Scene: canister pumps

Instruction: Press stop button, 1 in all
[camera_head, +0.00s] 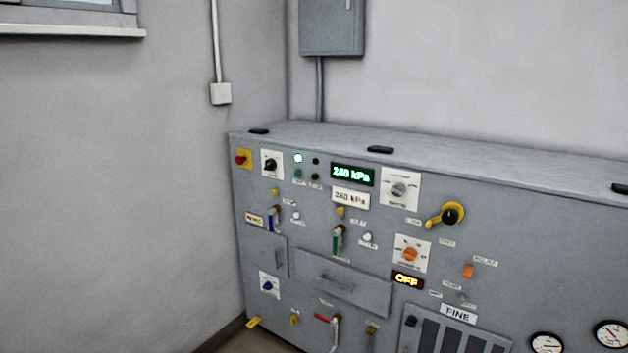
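A grey control cabinet (310,228) fills the right and middle of the head view. At its upper left is a red knob or button on a yellow plate (242,159). To the right, below a lit lamp (298,158) and a dark red lamp (316,161), are a small green button (298,173) and a small dark button (315,177). Their labels are too small to read, so I cannot tell which is the stop button. Neither of my grippers is in view.
A grey wall box (331,26) hangs above. No loose obstacle shows before the upper panel.

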